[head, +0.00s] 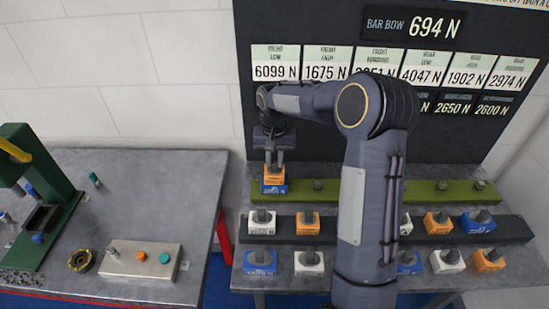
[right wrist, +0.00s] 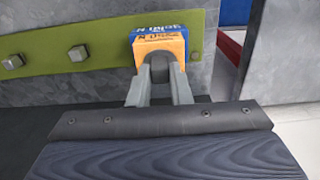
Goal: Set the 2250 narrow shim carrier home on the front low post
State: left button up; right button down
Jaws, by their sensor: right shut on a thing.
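My right gripper (head: 272,152) points down at the left end of the green rail (head: 415,193). It is shut on the dark knob of an orange shim carrier (head: 273,174), which also shows in the right wrist view (right wrist: 160,52). A blue carrier (head: 273,188) sits directly below the orange one at the rail, and it shows behind the orange one in the wrist view (right wrist: 167,25). The two look stacked and nearly touching; I cannot tell if they are fully seated. Their printed numbers are too small to read surely. The post under them is hidden. My left gripper is out of view.
Bare posts (head: 318,185) stand along the green rail. A dark rack (head: 335,228) with white, orange and blue carriers lies in front, with more carriers nearer. A board behind reads bar bow 694 N. A gap separates the left bench (head: 150,190). My right arm hides the middle.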

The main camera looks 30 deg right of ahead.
dwell(0.4)
jog(key=c, duration=1.3)
grip_release()
jog(key=shift+o, duration=0.2)
jog(key=shift+f, duration=0.1)
notch_tip(320, 180, up, 8)
jog(key=p, duration=0.5)
jog(key=shift+f+p, duration=0.1)
jog(key=shift+p, duration=0.3)
jog(key=shift+f, duration=0.1)
